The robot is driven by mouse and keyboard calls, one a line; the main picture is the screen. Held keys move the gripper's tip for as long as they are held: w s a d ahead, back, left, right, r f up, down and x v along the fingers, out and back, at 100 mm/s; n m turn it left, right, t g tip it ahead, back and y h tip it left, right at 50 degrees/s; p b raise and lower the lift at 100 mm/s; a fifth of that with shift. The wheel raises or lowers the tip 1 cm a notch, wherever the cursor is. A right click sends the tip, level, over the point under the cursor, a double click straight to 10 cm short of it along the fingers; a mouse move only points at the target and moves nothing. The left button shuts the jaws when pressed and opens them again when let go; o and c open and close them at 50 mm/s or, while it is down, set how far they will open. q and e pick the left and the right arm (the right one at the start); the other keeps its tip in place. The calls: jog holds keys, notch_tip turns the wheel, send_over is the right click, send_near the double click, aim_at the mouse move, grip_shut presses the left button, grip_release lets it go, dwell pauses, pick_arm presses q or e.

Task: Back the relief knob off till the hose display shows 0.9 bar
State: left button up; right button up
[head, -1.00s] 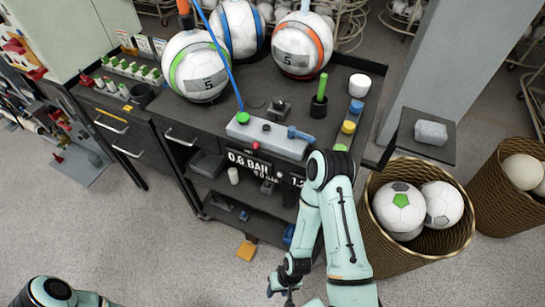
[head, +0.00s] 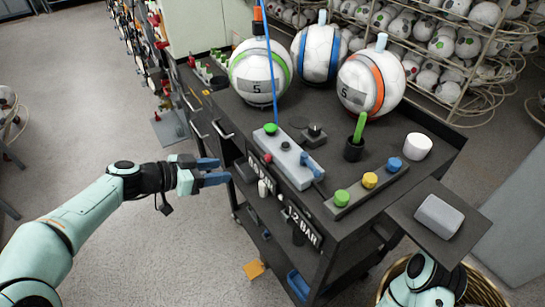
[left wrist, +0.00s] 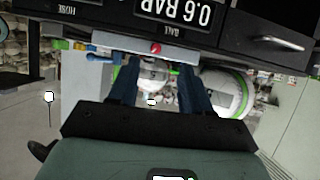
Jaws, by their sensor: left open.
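A small red knob (head: 267,158) sits on the front of the grey valve block (head: 290,155), which has a green cap and a blue lever. I take it for the relief knob. It also shows in the left wrist view (left wrist: 155,47), upside down. My left gripper (head: 222,171) is open and empty, left of the cart front and apart from the knob. In the left wrist view the knob lies beyond and between the fingers. The hose display (head: 303,225) reads 1.2 bar. The ball display (head: 262,187) is steeply foreshortened.
Striped balls (head: 259,72) stand on the dark cart (head: 330,100). A black cup (head: 354,149) with a green stick and a strip of coloured knobs (head: 369,181) are farther right. A blue hose (head: 270,60) rises from the block.

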pick_arm(q)
notch_tip(320, 180, up, 2)
jog(key=p, duration=0.3)
send_near(266, 158)
jog(key=shift+m, duration=0.4)
jog(key=x, duration=0.7)
jog(key=shift+w+d+f, duration=0.1)
jog(key=shift+w+f, duration=0.15)
jog(key=shift+f, duration=0.05)
pick_arm(e)
jog(key=r, duration=0.1)
jog(key=w+r, duration=0.1)
jog(key=r, duration=0.1)
jog(key=shift+w+r, duration=0.2)
jog(key=shift+w, duration=0.15)
pick_arm(q)
grip_shut()
